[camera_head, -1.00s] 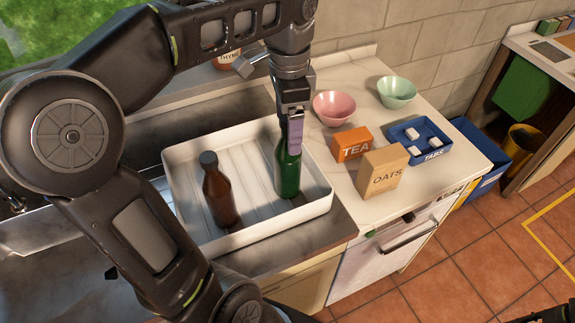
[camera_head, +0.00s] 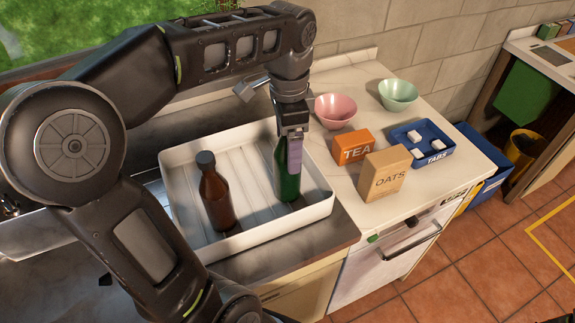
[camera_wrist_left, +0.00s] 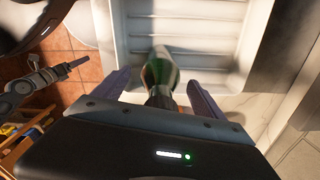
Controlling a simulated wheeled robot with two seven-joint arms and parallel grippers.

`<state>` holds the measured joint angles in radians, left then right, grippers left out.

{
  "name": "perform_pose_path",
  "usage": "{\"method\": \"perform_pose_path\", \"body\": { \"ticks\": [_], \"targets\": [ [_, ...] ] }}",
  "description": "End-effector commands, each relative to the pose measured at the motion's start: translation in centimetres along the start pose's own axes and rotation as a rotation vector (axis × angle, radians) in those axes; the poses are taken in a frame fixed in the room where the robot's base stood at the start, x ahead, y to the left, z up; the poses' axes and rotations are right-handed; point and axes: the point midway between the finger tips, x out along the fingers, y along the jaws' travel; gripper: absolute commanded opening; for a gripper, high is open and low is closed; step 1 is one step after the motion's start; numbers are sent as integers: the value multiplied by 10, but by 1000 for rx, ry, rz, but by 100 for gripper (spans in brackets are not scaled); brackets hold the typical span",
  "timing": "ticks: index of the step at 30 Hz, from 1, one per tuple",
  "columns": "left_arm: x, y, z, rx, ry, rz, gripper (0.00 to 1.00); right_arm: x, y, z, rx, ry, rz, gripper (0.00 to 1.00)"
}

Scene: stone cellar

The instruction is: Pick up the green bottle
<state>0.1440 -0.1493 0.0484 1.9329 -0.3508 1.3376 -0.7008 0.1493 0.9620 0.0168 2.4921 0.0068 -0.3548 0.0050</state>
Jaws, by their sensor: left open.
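The green bottle (camera_head: 287,182) stands upright in the white ribbed tray (camera_head: 178,208), in its right part. My left gripper (camera_head: 295,165) comes down over it from above, and one finger hides part of the neck and body. In the left wrist view the green bottle (camera_wrist_left: 160,72) lies between the two spread fingers of my left gripper (camera_wrist_left: 154,82), with a visible gap on each side. A small dark arm end, apparently my right gripper (camera_wrist_left: 74,66), shows at the left of that view; its jaws are too small to judge.
A brown bottle (camera_head: 215,195) stands left of the green one in the tray. On the counter to the right are an orange tea box (camera_head: 352,147), an oats box (camera_head: 382,174), a blue tabs tray (camera_head: 441,153), a pink bowl (camera_head: 335,110) and a green bowl (camera_head: 397,94).

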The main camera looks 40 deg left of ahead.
Motion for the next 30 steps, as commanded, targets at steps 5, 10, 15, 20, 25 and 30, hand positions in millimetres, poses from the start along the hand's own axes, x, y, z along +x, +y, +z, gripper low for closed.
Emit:
{"method": "perform_pose_path", "body": {
  "ticks": [5,10,15,20,25,30],
  "targets": [
    [0,0,0,0,0,0,81,0,0,0,0,0,0,87],
    [0,0,0,0,0,0,71,0,0,0,0,0,0,87],
    [0,0,0,0,0,0,57,0,0,0,0,0,0,87],
    [0,0,0,0,0,0,44,0,0,0,0,0,0,87],
    [0,0,0,0,0,0,30,0,0,0,0,0,0,87],
    [0,0,0,0,0,0,16,0,0,0,0,0,0,87]
  ]
}}
